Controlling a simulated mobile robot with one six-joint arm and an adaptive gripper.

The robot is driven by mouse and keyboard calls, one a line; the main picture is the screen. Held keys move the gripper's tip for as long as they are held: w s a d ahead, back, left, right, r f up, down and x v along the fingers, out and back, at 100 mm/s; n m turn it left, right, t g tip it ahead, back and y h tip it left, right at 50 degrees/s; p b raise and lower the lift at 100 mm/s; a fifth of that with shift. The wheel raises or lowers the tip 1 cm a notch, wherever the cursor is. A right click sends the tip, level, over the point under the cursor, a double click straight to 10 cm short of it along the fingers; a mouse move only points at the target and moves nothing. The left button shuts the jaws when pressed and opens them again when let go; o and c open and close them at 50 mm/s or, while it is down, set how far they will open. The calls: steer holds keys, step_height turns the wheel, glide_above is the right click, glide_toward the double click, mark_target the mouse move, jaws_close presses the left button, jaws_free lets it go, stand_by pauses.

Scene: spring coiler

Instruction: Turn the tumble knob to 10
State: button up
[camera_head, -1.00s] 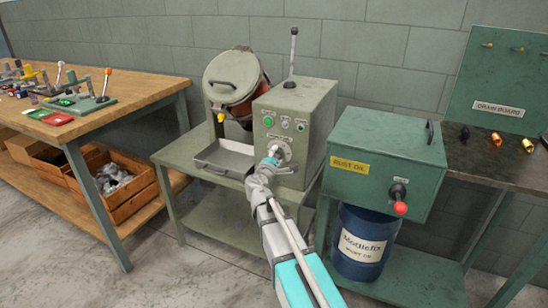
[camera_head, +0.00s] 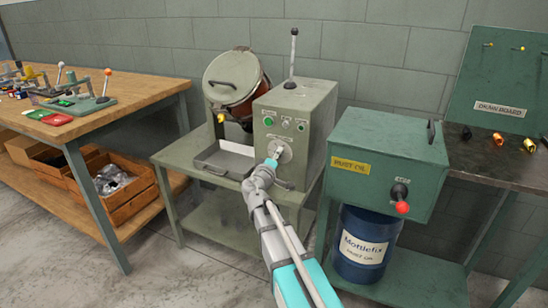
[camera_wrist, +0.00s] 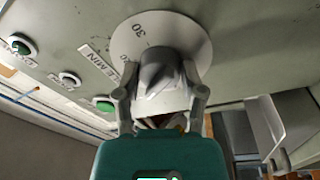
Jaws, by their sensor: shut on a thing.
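The tumble knob (camera_wrist: 162,78) is a grey knob in front of a round pale dial plate (camera_wrist: 185,38) on the front of the grey-green tumbler box (camera_head: 312,130). In the wrist view the dial shows the number 30 near its upper left, with other marks partly hidden by the knob. My gripper (camera_wrist: 160,95) has one finger on each side of the knob and is shut on it. In the head view my gripper (camera_head: 272,163) covers part of the dial (camera_head: 283,148), and the knob's pointing direction cannot be read there.
A tilted drum (camera_head: 232,82) and a metal tray (camera_head: 225,160) stand left of the box.

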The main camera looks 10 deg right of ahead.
steer(key=shift+d+m, duration=0.15)
steer(key=shift+m, duration=0.15)
steer(key=o, duration=1)
steer(key=shift+f, duration=0.1)
steer(key=shift+o, duration=0.8)
